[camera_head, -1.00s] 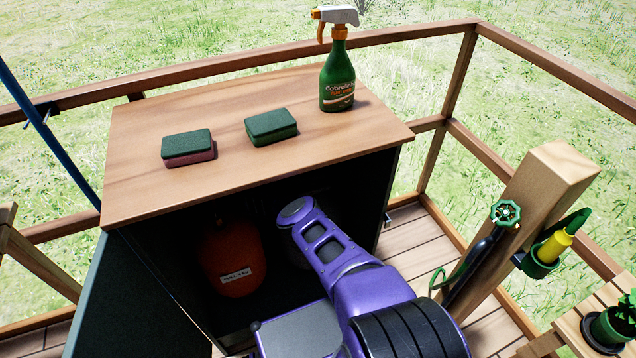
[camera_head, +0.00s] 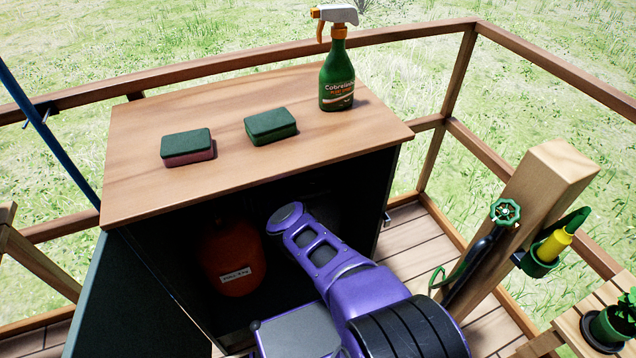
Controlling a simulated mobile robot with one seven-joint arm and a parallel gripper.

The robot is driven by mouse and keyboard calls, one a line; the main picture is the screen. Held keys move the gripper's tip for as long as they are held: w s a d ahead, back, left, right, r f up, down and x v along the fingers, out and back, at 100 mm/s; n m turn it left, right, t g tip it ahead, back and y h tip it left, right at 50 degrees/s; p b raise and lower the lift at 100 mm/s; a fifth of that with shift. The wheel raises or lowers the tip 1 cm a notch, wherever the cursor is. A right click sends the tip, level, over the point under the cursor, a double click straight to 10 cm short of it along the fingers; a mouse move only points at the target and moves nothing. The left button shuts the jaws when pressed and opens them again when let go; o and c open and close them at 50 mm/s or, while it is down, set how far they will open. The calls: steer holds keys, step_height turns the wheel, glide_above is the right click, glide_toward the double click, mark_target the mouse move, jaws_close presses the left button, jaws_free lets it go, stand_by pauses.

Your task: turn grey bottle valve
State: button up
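My purple arm reaches into the dark open cabinet under the wooden top. My gripper is hidden inside the cabinet, behind my own arm. An orange bottle (camera_head: 233,259) with a white label stands in the cabinet, left of my arm. No grey bottle or its valve can be made out; the space behind and beside my arm is dark and covered by it.
On the cabinet top (camera_head: 225,110) are two green sponges (camera_head: 187,146) (camera_head: 271,126) and a green spray bottle (camera_head: 337,75). An open door (camera_head: 120,300) stands at left. A post (camera_head: 530,205) with a green tap (camera_head: 505,212) stands at right.

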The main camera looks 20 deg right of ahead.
steer(key=shift+w+n+t, duration=0.1)
steer(key=shift+n+t, duration=0.3)
steer(key=shift+t, duration=0.2)
